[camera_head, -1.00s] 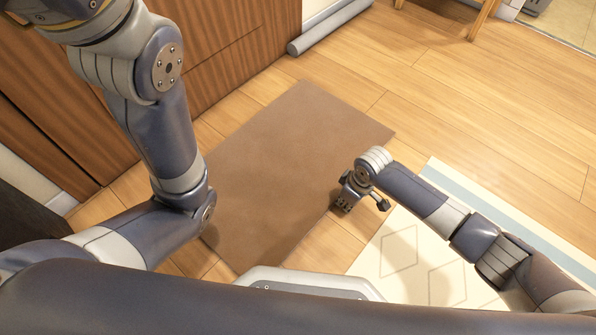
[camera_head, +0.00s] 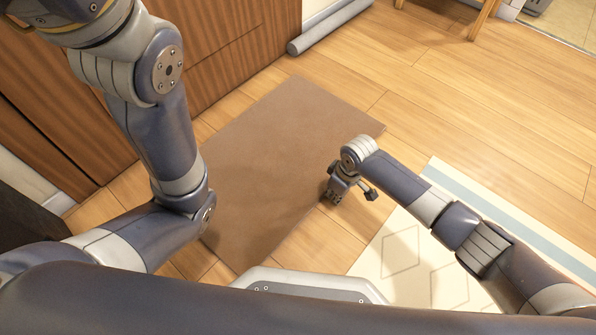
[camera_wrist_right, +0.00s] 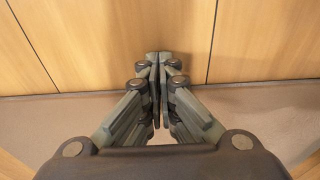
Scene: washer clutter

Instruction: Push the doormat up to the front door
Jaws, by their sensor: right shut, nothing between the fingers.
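The brown doormat (camera_head: 270,150) lies flat on the floor at a slant in the head view. It also shows as a grey-brown band in the right wrist view (camera_wrist_right: 40,115). A brown wood-panelled front, apparently the front door (camera_head: 225,50), stands beyond its upper left side, with a strip of bare floor between. My right gripper (camera_head: 334,196) is low at the mat's right long edge, shut and empty. Its closed fingers show in the right wrist view (camera_wrist_right: 158,90); exact contact with the mat is unclear. My left arm hides the mat's left part. My left gripper is out of view.
A pale patterned rug (camera_head: 410,255) with a blue-grey border lies at lower right. A grey roll-like bar (camera_head: 330,27) lies by the wall at the top. Wooden furniture legs (camera_head: 484,20) stand at upper right. Open plank floor (camera_head: 480,110) lies right of the mat.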

